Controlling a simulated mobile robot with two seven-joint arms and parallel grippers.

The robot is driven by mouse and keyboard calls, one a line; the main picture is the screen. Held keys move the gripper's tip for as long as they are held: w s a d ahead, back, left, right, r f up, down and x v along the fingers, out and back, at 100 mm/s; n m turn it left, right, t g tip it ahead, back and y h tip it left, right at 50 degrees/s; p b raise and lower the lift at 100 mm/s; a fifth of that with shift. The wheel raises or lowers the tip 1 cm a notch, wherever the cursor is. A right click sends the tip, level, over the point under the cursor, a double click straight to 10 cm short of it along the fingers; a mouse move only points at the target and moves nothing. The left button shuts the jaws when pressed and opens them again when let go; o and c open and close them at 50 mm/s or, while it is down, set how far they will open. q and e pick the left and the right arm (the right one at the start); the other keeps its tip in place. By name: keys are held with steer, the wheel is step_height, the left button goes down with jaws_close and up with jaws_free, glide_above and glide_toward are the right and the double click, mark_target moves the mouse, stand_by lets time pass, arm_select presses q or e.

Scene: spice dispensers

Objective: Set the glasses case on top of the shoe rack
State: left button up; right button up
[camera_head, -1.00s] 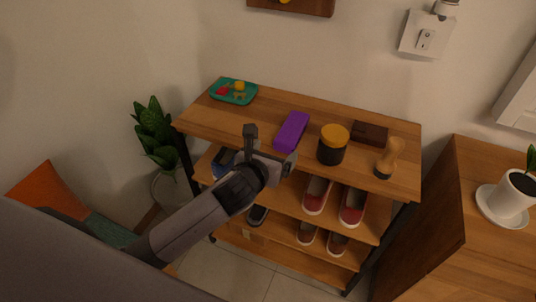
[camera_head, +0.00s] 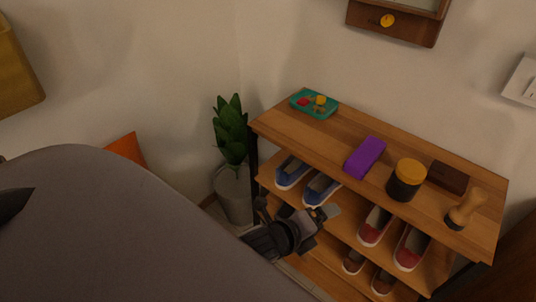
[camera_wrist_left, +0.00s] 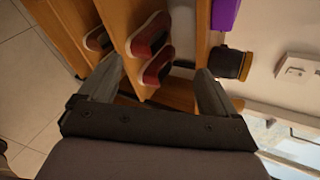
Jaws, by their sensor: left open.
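The purple glasses case (camera_head: 365,157) lies flat on the top board of the wooden shoe rack (camera_head: 285,125), near the middle. Its end also shows at the top of the left wrist view (camera_wrist_left: 225,14). My left gripper (camera_head: 296,208) is open and empty, in front of the rack and below the top board, apart from the case. Its spread fingers (camera_wrist_left: 158,74) show in the left wrist view with shoes and shelf edges beyond them. My right gripper is not in view.
On the rack top stand a teal tray (camera_head: 314,104), a dark jar with a yellow lid (camera_head: 406,180), a brown box (camera_head: 447,178) and a wooden-handled brush (camera_head: 465,209). Blue shoes (camera_head: 292,172) and red shoes (camera_head: 375,226) fill the shelf below. A potted plant (camera_head: 231,130) stands left of the rack.

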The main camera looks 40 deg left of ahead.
arm_select(q)
steer(key=s+a+f+n, duration=0.1)
steer(key=s+f+n, duration=0.3)
steer(key=n, duration=0.6)
steer(key=s+a+f+n+g, duration=0.1)
steer(key=s+f+n, duration=0.3)
steer(key=s+n, duration=0.5)
steer(key=shift+s+a+f+n, duration=0.15)
steer(key=shift+a+f+n, duration=0.1)
steer(key=shift+a+n, duration=0.65)
steer(key=shift+d+r, duration=0.1)
steer(key=shift+d, duration=0.05)
steer(key=shift+r, duration=0.1)
